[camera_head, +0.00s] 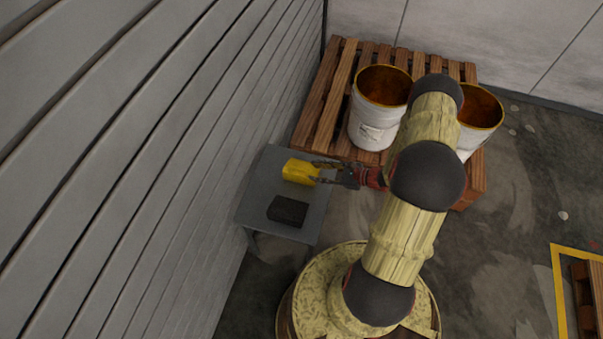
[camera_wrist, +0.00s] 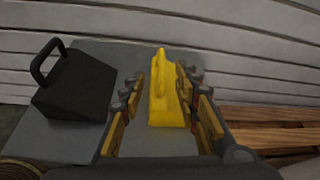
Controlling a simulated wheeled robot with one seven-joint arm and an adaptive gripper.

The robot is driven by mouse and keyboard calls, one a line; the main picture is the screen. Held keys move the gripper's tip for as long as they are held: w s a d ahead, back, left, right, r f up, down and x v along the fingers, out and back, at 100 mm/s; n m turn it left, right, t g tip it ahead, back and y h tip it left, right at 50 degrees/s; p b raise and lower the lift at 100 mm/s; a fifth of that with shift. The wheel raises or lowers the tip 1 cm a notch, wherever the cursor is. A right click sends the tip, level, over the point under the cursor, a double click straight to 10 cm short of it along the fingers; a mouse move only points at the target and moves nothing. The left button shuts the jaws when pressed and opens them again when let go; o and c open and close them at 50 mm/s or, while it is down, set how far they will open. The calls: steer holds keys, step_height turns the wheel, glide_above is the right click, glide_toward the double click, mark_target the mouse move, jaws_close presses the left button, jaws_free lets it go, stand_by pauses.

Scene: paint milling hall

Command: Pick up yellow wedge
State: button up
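The yellow wedge (camera_head: 299,171) lies on a small grey table (camera_head: 263,187) near its back right edge. In the wrist view the yellow wedge (camera_wrist: 167,97) has a raised handle-like ridge and lies between the fingers. My gripper (camera_head: 325,172) reaches in from the right, at the wedge. In the wrist view my gripper (camera_wrist: 165,102) has its fingers apart, one on each side of the wedge. A gap shows on the left side; the right finger is close to the wedge, and I cannot tell if it touches.
A black block with a handle (camera_wrist: 72,88) stands on the table left of the wedge; it also shows in the head view (camera_head: 288,211). A slatted grey wall (camera_head: 150,150) borders the table. A wooden pallet (camera_head: 325,100) with white buckets (camera_head: 372,125) stands behind.

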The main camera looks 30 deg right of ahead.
mark_target(306, 170)
steer(key=b+x, duration=0.2)
steer(key=x, duration=0.4)
steer(key=shift+w+f, duration=0.15)
steer(key=shift+f, duration=0.05)
steer(key=shift+w+a+f, duration=0.1)
steer(key=shift+w+a, duration=0.15)
steer(key=shift+w, duration=0.1)
steer(key=shift+c, duration=0.2)
steer(key=c, duration=0.8)
